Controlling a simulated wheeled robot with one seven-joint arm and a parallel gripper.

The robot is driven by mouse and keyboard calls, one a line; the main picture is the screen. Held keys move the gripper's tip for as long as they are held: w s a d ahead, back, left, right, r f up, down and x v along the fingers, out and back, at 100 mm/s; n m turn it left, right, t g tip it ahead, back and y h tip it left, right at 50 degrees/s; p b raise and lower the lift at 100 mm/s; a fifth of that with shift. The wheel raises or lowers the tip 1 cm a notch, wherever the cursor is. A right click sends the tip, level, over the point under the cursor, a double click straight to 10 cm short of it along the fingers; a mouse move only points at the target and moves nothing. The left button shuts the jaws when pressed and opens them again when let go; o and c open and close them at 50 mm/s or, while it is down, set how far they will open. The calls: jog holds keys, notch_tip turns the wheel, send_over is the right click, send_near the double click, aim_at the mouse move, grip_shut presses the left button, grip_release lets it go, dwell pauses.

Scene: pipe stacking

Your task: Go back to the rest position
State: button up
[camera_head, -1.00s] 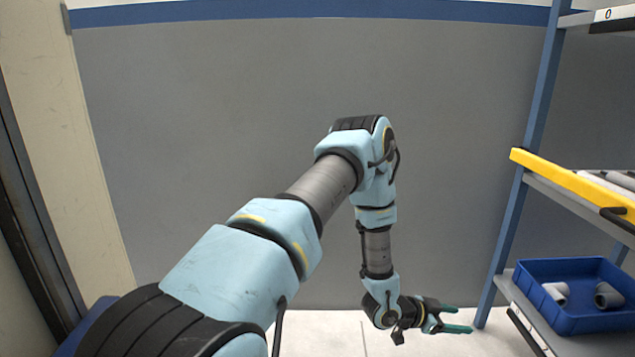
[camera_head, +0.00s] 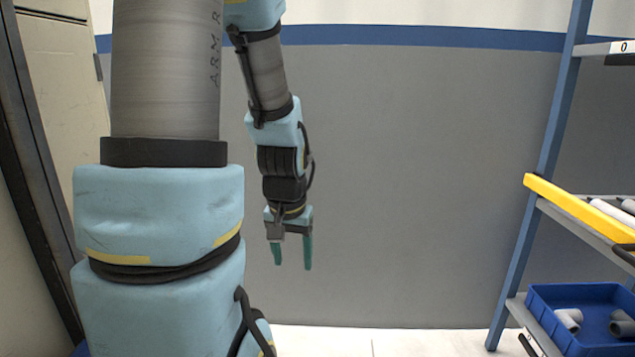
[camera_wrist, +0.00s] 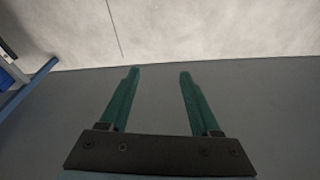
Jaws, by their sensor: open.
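My gripper (camera_head: 292,254) hangs fingers-down in the head view, left of the middle, in front of the grey wall. Its two green fingers are apart with nothing between them. In the wrist view my gripper (camera_wrist: 158,75) also shows open and empty, with floor and wall behind it. My blue and grey arm stands raised along the left side of the head view. The top of the arm is cut off by the frame edge.
Grey pipes (camera_head: 612,212) lie on that shelf. Below, a blue bin (camera_head: 575,292) holds several grey pipe pieces. The space between my gripper and the rack is clear.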

jog(key=s+a+r+n+p, duration=0.1)
jog(key=s+a+r+n, duration=0.1)
jog(key=s+r, duration=0.15)
jog(key=w+p+v, duration=0.3)
jog(key=p+v, duration=1.4)
jog(key=p, duration=0.1)
jog(key=w+r+p+v, duration=0.1)
jog(key=w+p+v, duration=0.3)
jog(key=p+v, duration=1.4)
jog(key=shift+d+r+m+g+p, duration=0.3)
jog(key=shift+d+r+g+p, duration=0.15)
jog(key=shift+r+p, duration=0.2)
